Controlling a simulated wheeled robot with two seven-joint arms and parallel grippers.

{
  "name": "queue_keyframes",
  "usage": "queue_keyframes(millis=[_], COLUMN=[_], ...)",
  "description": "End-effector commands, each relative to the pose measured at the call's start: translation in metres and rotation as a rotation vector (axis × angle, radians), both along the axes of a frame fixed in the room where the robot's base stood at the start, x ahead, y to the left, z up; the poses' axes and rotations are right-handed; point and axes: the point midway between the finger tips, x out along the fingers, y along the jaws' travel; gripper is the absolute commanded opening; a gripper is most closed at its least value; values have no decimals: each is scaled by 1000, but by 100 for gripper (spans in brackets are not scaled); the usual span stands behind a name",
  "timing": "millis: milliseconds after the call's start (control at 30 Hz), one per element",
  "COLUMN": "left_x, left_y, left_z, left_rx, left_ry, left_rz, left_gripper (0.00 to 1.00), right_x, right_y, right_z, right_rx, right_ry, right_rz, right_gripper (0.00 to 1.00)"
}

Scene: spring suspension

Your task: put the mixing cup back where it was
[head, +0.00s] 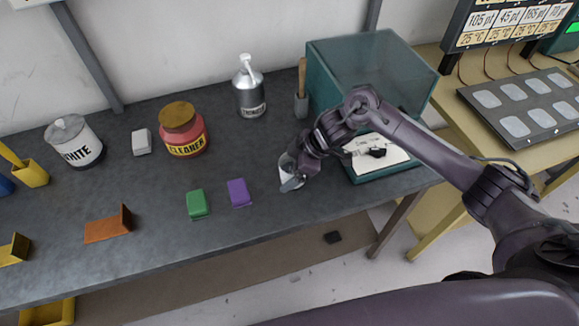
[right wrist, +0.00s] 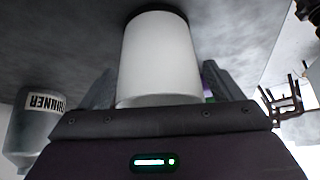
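The white mixing cup (head: 289,172) is at the front of the dark bench, right of the purple block. It is partly hidden by my right gripper (head: 291,180). In the right wrist view the cup (right wrist: 160,58) fills the space between the two fingers of my right gripper (right wrist: 160,85), which lie close against both its sides. The gripper looks shut on the cup. A dark band shows at the cup's end, at the bench surface; I cannot tell whether the cup touches the bench. My left gripper is not in view.
A purple block (head: 239,193) and a green block (head: 198,204) lie left of the cup. The cleaner jar (head: 184,137) and thinner bottle (head: 249,95) stand behind. The bench's front edge is near.

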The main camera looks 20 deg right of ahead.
Motion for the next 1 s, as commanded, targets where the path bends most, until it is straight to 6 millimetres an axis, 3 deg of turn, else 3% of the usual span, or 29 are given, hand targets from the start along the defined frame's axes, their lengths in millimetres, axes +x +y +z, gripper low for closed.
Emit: queue_keyframes(millis=[367, 800, 1000], left_x=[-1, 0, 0], left_y=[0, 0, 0], left_z=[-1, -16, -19], left_rx=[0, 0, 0], left_ry=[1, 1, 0], left_rz=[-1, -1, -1], left_gripper=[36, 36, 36], right_x=[-1, -17, -22], right_y=[-7, -51, -60], right_z=[12, 86, 102], right_rx=[0, -2, -1], right_ry=[-4, -3, 0], right_rz=[-1, -1, 0], right_gripper=[86, 86, 86])
